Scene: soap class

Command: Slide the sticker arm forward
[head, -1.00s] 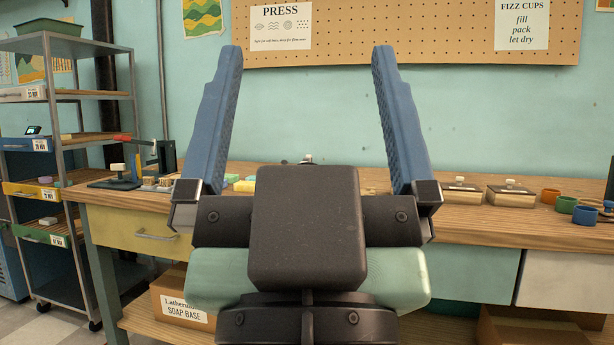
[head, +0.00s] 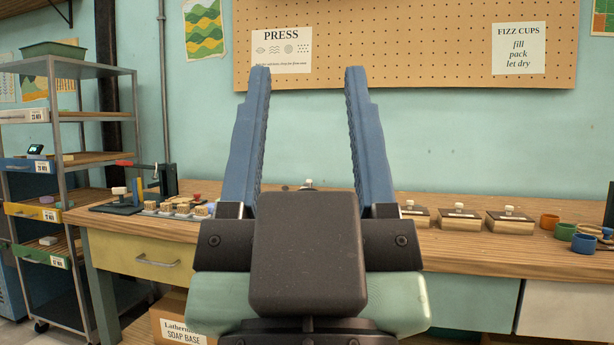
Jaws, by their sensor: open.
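My gripper (head: 308,72) is raised in the middle of the head view, with two blue fingers pointing up and a wide empty gap between them. It is open and touches nothing that I can see. A device with a red-tipped lever (head: 135,164) and a dark upright stands at the left end of the wooden workbench (head: 460,248). I cannot tell whether its lever is the sticker arm. No part is clearly marked as a sticker arm. My gripper and wrist hide the middle of the bench.
Small stamps or blocks (head: 180,209) stand on the bench left of my gripper. Wooden boxes with white knobs (head: 460,217) and coloured cups (head: 565,231) are to the right. A metal shelf rack (head: 62,140) stands at far left. A cardboard box (head: 180,320) sits below.

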